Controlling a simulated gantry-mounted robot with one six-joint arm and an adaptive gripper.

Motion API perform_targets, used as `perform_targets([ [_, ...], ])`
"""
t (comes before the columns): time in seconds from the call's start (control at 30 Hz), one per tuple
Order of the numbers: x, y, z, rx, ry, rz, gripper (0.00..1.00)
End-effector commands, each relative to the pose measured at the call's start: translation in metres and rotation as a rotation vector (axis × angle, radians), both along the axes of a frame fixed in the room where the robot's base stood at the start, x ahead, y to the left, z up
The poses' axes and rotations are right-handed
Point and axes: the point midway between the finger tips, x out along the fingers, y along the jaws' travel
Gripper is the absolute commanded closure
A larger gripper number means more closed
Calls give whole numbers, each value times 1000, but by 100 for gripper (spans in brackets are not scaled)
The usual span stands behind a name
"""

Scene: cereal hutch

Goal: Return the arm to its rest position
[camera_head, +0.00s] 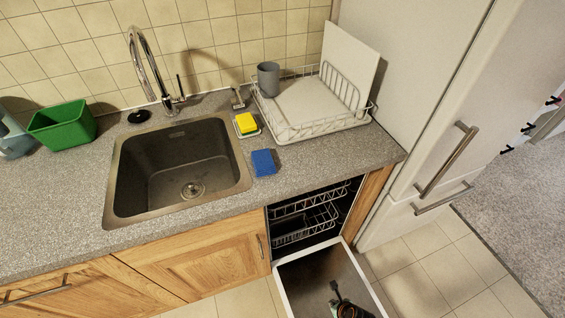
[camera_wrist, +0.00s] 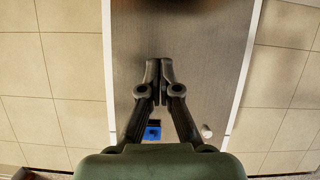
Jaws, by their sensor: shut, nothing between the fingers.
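My gripper (camera_head: 335,288) is low over the opened dishwasher door (camera_head: 300,272), at the bottom of the head view. In the wrist view my gripper (camera_wrist: 160,68) has its two dark fingertips together, with nothing held. Behind the fingers lies the flat metal inner face of the door (camera_wrist: 205,40). My arm is mostly out of the head view.
The dishwasher racks (camera_head: 305,222) sit inside the cavity. The counter (camera_head: 70,225) holds a sink (camera_head: 135,185), green bin (camera_head: 62,127), yellow sponge (camera_head: 246,122), blue sponge (camera_head: 264,162) and dish rack (camera_head: 320,127) with a grey cup (camera_head: 268,78). A fridge (camera_head: 425,90) stands right.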

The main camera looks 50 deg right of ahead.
Motion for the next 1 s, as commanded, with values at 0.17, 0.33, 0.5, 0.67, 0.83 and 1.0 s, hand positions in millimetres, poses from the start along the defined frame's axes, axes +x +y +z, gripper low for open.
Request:
perform_targets([
  [0.17,53,-14,43,-142,14,312,100],
  [0.33,107,-15,91,-302,38,641,100],
  [0.5,178,4,165,-543,73,1066,100],
  [0.67,252,63,270,-904,138,1587,100],
  [0.83,291,153,386,-1361,245,2066,100],
  [1.0,285,241,484,-1833,386,2371,100],
])
